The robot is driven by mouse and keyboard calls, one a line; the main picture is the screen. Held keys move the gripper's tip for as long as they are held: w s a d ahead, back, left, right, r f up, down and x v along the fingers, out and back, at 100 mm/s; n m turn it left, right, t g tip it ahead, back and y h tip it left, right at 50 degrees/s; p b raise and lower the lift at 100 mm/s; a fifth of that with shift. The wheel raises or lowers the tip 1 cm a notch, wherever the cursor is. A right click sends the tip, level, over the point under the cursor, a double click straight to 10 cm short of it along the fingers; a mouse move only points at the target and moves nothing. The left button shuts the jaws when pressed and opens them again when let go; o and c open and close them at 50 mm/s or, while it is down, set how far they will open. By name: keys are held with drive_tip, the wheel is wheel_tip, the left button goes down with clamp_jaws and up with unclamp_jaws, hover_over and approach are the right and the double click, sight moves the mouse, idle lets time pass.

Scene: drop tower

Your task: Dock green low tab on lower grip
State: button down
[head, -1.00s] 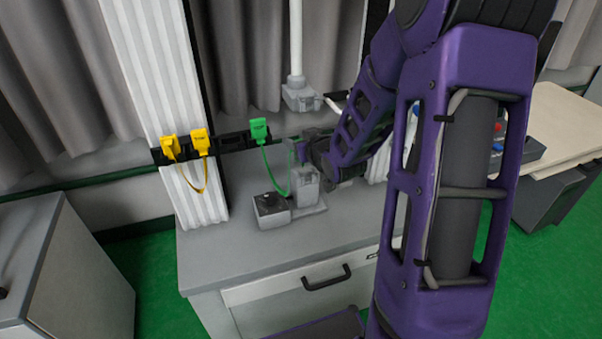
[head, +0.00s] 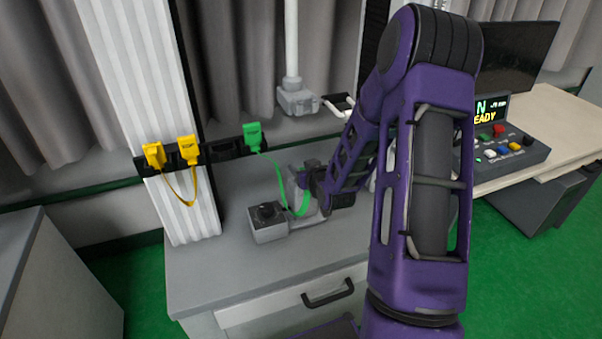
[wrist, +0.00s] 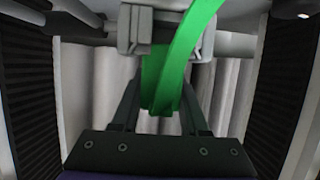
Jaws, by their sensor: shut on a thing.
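The green low tab (wrist: 160,85) is between the fingers of my gripper (wrist: 160,108), which is shut on it. In the head view my gripper (head: 300,180) is at the stand on the counter, partly hidden by its own wrist. The green strap (head: 277,172) runs from the green upper tab (head: 252,137) on the black rack down in a loop to my gripper. The lower grip appears to be the grey part (head: 321,210) of the stand, mostly hidden by my gripper. In the wrist view a grey clamp block (wrist: 137,30) is just beyond the tab; whether they touch is unclear.
Two yellow tabs (head: 154,154) joined by a yellow strap hang on the rack (head: 222,150) at left. A grey box with a black knob (head: 267,220) stands left of my gripper. An upper grey clamp (head: 297,100) hangs on a white rod above. The counter front is clear.

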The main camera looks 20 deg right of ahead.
drive_tip(key=shift+f, duration=0.65)
drive_tip(key=shift+f, duration=0.1)
drive_tip(key=shift+c, duration=2.1)
unclamp_jaws()
drive_tip(key=shift+r, duration=0.2)
drive_tip(key=p+v, duration=0.1)
drive_tip(key=v, duration=1.1)
